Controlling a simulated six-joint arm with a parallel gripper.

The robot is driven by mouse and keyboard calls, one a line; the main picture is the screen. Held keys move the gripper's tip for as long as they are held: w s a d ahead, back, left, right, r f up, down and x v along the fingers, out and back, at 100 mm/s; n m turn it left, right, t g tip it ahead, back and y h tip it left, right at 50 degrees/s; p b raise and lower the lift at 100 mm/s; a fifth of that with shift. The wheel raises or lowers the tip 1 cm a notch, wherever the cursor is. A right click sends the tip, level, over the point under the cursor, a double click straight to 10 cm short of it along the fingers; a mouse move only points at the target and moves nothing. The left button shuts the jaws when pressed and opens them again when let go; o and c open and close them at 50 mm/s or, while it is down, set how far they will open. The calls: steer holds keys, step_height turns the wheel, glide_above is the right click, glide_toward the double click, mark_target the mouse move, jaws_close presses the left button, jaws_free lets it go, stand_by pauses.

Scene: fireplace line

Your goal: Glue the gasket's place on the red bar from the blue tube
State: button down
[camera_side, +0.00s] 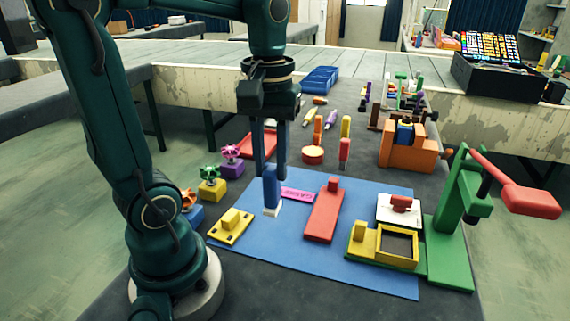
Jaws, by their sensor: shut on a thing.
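My gripper (270,164) points straight down over the left part of the blue mat (360,278). Its two long fingers are shut on the upper end of the blue tube (271,189). The tube is upright, with a small white piece (272,211) at its foot; I cannot tell whether that is part of it or a holder. The red bar (323,216) lies on the mat to the right of the tube, with a small raised red block at its far end. A pink strip with lettering (298,195) lies between tube and bar. I cannot clearly make out a gasket.
A yellow block piece (231,226) lies left of the tube. A yellow frame (397,244) and a white plate with a red knob (392,216) are at right, beside a green lever press (450,240). An orange vise (405,150) stands behind. Mat front is clear.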

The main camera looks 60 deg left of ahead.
steer(key=w+d, duration=0.1)
steer(key=w, duration=0.8)
steer(key=f, duration=0.8)
steer(key=shift+w+f, duration=0.2)
steer(key=shift+f, duration=0.05)
steer(key=shift+w+a+r, duration=0.1)
steer(key=shift+w+a, duration=0.45)
steer(key=shift+w, duration=0.05)
steer(key=shift+w+a, duration=3.3)
steer(key=shift+a, duration=0.05)
steer(key=shift+s+d, duration=3.9)
steer(key=shift+d, duration=0.05)
step_height(320, 180, up, 8)
